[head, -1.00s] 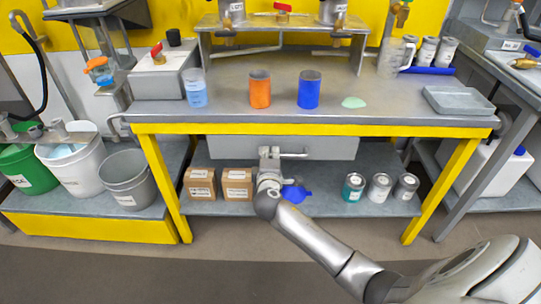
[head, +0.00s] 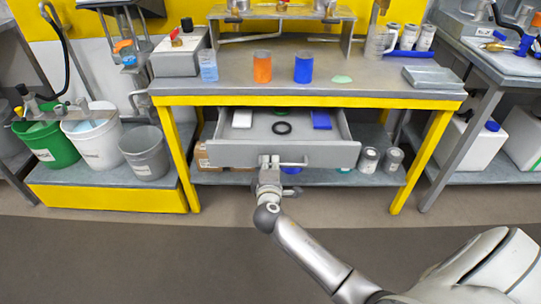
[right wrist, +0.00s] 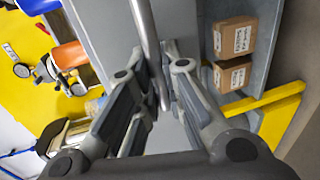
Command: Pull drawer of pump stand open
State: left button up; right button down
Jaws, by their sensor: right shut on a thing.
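The pump stand's grey drawer (head: 233,155) is pulled out from under the yellow-edged workbench (head: 390,88). Its inside shows a white block (head: 242,118), a black ring (head: 282,128), a blue item (head: 321,119) and part of something green. My right gripper (head: 268,163) is at the drawer front, shut on the left part of its bar handle (head: 293,164). In the right wrist view the handle bar (right wrist: 148,45) runs down between the fingers of my right gripper (right wrist: 160,85). My left gripper is in neither view.
An orange cylinder (head: 262,68) and a blue cylinder (head: 303,68) stand on the benchtop. Cans (head: 368,160) are on the lower shelf at right. A grey bucket (head: 146,154) stands at left. The floor in front is clear.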

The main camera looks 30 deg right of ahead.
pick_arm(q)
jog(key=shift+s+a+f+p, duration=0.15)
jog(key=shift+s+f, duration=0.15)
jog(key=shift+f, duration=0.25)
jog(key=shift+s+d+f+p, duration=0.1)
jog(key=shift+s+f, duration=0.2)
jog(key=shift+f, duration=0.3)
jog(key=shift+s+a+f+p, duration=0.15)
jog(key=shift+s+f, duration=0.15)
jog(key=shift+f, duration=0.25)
pick_arm(e)
jog(key=shift+f+v, duration=0.25)
jog(key=shift+v, duration=0.9)
jog(key=shift+f+v, duration=0.25)
jog(key=shift+v, duration=0.95)
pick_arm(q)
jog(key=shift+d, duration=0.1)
pick_arm(e)
jog(key=shift+s, duration=0.1)
jog(key=c, duration=1.5)
grip_release()
jog(key=v, duration=1.2)
jog(key=shift+f, duration=0.1)
